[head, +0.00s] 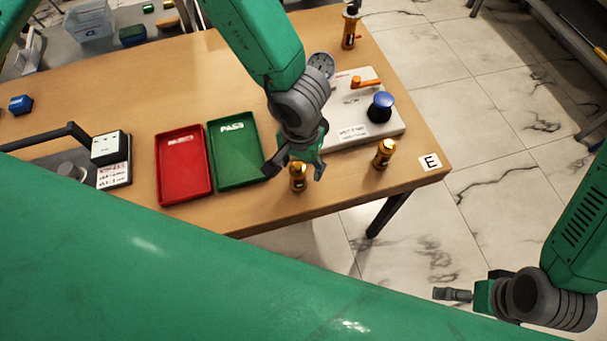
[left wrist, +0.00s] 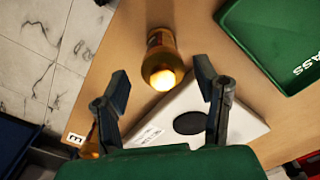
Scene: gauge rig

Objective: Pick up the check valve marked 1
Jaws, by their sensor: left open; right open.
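A brass check valve (head: 298,178) stands near the table's front edge, directly under my left gripper (head: 294,170). In the left wrist view this valve (left wrist: 160,58) shows ahead of and between the spread fingers (left wrist: 162,80), with its shiny end toward the camera; the fingers do not appear to touch it. A second brass valve (head: 384,153) stands to the right, near the table corner, and is partly hidden behind a finger in the wrist view. I cannot read a number on either valve. My right gripper (head: 455,294) is open and empty, low at the right over the floor.
The green PASS tray (head: 238,178) and a red tray (head: 184,190) lie left of the valve. Another brass fitting (head: 350,30) stands at the back edge.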

